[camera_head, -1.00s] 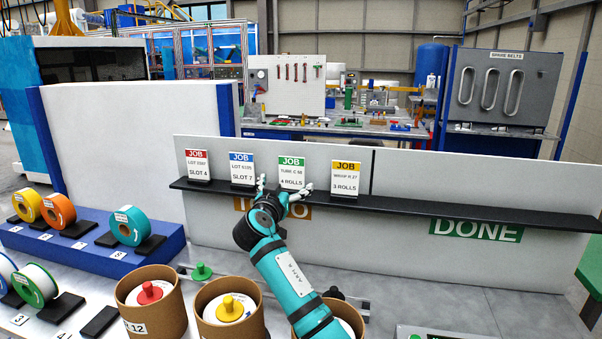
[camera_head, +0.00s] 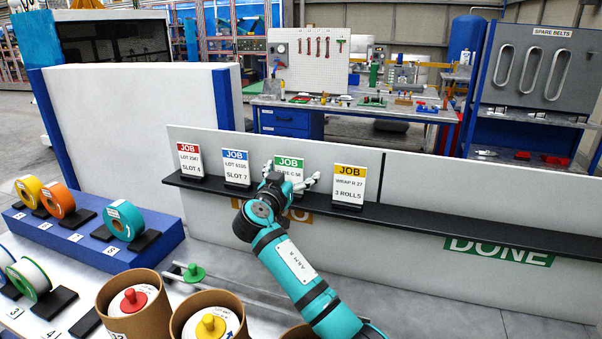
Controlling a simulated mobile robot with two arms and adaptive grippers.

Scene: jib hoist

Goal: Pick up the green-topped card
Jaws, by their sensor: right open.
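The green-topped card (camera_head: 289,163) stands upright on the black shelf ledge, third from the left in a row of job cards. My right gripper (camera_head: 292,178) is open in front of it, with one finger on each side of the card. The gripper hides the lower part of the card. I cannot tell whether the fingers touch it. My left gripper is not in view.
A red-topped card (camera_head: 189,160) and a blue-topped card (camera_head: 236,168) stand to the left, and a yellow-topped card (camera_head: 349,184) close to the right. The black shelf (camera_head: 440,220) is bare further right, above the DONE sign (camera_head: 498,250). Cardboard tubs (camera_head: 133,304) stand in front.

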